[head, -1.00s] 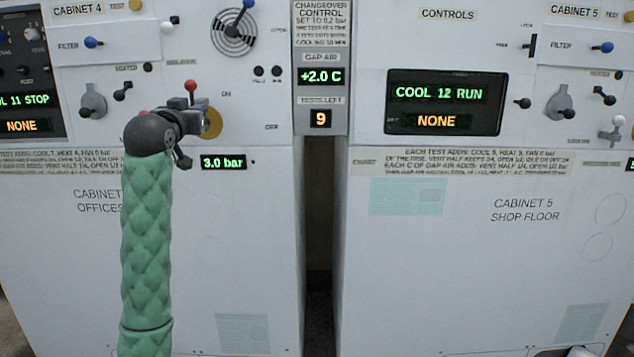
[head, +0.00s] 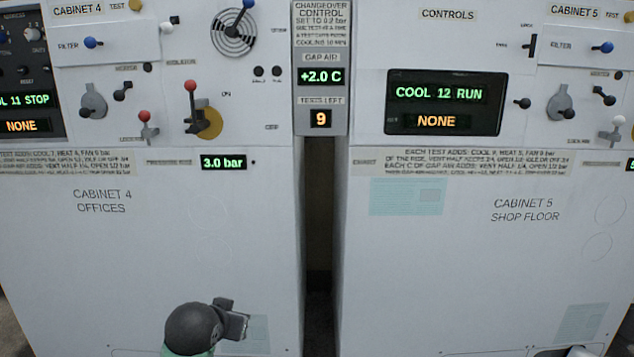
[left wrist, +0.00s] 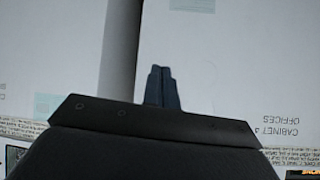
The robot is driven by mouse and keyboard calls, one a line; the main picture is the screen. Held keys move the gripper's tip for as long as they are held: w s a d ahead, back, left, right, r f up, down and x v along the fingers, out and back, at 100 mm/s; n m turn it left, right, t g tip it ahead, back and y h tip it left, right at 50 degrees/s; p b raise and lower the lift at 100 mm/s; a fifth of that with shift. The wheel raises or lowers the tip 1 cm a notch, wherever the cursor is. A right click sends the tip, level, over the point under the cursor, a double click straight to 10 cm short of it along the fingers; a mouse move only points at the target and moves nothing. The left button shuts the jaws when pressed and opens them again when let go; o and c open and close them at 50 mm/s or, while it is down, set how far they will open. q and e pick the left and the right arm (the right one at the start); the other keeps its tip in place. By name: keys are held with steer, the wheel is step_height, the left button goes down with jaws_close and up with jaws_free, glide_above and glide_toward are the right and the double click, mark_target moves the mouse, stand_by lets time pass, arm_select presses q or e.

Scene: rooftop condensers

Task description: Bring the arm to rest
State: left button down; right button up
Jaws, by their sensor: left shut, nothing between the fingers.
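My left arm is low in the head view, in front of the lower panel of cabinet 4 (head: 150,255). Only its dark rounded wrist and gripper (head: 238,325) show at the bottom, with a little green sleeve below. In the left wrist view the two dark fingers (left wrist: 162,72) are together with nothing between them. A pale cabinet face lies beyond them, with an upside-down label reading offices. I cannot tell the exact gap between the fingers and the panel. No right gripper shows clearly.
Above my gripper are cabinet 4's red-knobbed levers (head: 191,88), blue filter knob (head: 91,43) and 3.0 bar display (head: 223,162). Cabinet 5 (head: 480,270) stands to the right, past a dark narrow gap (head: 319,230). Its screen (head: 445,103) reads COOL 12 RUN, NONE.

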arm_select(q)
steer(key=s+d+f+g, duration=0.2)
steer(key=s+f+g, duration=0.2)
steer(key=s+f, duration=1)
steer(key=s+d+f+g, duration=0.2)
steer(key=s+f+g, duration=0.2)
steer(key=s+f, duration=1.1)
steer(key=s, duration=0.6)
steer(key=shift+d+f+h, duration=0.2)
steer(key=shift+d+h, duration=0.2)
steer(key=shift+s, duration=0.15)
